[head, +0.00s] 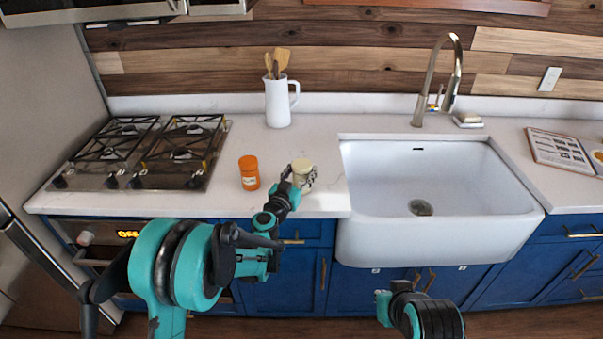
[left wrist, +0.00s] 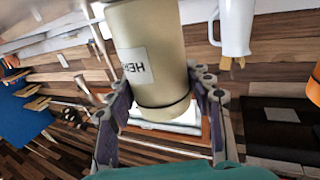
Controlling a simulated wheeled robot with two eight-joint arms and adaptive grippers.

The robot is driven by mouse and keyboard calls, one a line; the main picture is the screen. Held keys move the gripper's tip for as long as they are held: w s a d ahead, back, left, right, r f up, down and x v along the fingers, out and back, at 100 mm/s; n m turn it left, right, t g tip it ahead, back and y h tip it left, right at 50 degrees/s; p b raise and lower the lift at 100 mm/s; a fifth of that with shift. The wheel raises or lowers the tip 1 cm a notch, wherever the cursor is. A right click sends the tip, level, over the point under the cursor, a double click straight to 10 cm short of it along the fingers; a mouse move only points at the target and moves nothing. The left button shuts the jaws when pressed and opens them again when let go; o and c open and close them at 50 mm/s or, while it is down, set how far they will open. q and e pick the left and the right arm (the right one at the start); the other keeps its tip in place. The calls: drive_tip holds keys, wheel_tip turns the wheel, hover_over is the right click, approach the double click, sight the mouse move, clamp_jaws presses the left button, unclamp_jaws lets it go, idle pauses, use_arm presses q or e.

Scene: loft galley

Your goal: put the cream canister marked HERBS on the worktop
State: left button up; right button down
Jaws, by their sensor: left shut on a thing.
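The cream canister (head: 304,167) is in the grasp of my left gripper (head: 299,178), over the front part of the white worktop (head: 220,150), just left of the sink. In the left wrist view the canister (left wrist: 155,45) fills the space between the fingers, with its white label turned upside down and only part of the word HERBS readable. The fingers close on both its sides. The gripper hides its lower part in the head view, so I cannot tell whether its base touches the worktop. Part of my right arm shows at the bottom right, but its fingers do not.
An orange jar (head: 249,172) stands close to the left of the canister. A white jug with wooden utensils (head: 278,103) stands behind, and the gas hob (head: 150,153) is to the left. The sink (head: 425,190) opens just to the right. Worktop between jug and canister is clear.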

use_arm(q)
drive_tip(key=shift+f, duration=0.25)
drive_tip(key=o, duration=1.3)
drive_tip(key=shift+r, duration=0.1)
drive_tip(key=shift+o, duration=0.2)
drive_tip(key=shift+r, duration=0.1)
